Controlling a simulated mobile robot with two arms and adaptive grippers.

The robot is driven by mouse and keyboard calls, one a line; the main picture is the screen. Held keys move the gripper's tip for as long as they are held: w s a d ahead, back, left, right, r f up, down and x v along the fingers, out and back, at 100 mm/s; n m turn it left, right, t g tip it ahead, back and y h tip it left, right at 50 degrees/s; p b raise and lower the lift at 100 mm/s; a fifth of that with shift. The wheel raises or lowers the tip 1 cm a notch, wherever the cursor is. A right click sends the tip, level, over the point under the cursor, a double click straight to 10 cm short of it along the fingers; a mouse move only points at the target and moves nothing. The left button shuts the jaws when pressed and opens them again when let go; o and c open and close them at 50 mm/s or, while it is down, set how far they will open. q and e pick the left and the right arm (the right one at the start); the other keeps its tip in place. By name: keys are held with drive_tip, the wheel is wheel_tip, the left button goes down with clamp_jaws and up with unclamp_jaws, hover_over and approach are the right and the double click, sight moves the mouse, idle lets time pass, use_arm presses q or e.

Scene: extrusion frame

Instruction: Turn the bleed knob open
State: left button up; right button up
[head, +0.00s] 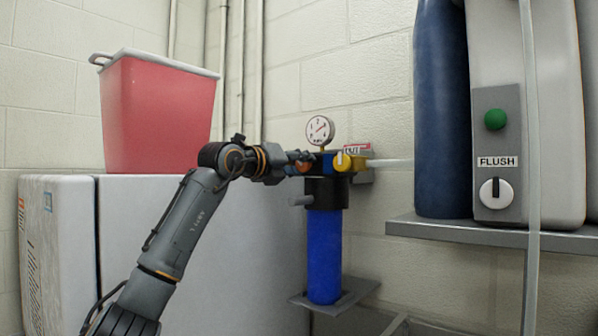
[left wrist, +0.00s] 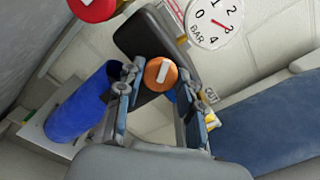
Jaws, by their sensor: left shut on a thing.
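An orange round knob (left wrist: 160,74) with a white mark sits on the dark valve head above the blue filter cylinder (head: 324,255). No label naming it the bleed knob is readable. My left gripper (head: 301,164) reaches in from the left at the valve head. In the left wrist view its two fingers (left wrist: 158,90) stand on either side of the orange knob and are shut on it. In the head view the gripper partly hides this knob. A yellow knob (head: 342,160) with a white mark is just to the right. My right gripper is not in view.
A pressure gauge (head: 320,130) stands above the valve head; its needle points near 3 bar in the left wrist view. A red knob (left wrist: 92,8) shows at that view's top. A red bin (head: 158,115) is left. A shelf (head: 480,232) with a FLUSH unit is right.

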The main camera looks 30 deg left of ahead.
use_arm(q)
drive_tip(key=n+b, duration=0.1)
drive_tip(key=n, duration=0.4)
drive_tip(key=shift+r+n, duration=0.1)
drive_tip(key=shift+n, duration=0.2)
drive_tip(key=n+b, duration=0.1)
drive_tip(key=n, duration=0.4)
drive_tip(key=shift+b, duration=0.3)
drive_tip(key=shift+n, duration=0.3)
drive_tip(key=o, duration=1.2)
drive_tip(key=shift+c, duration=0.2)
drive_tip(key=shift+a, duration=0.1)
drive_tip(key=s, duration=0.8)
drive_tip(key=s+a, duration=0.1)
drive_tip(key=s, duration=0.3)
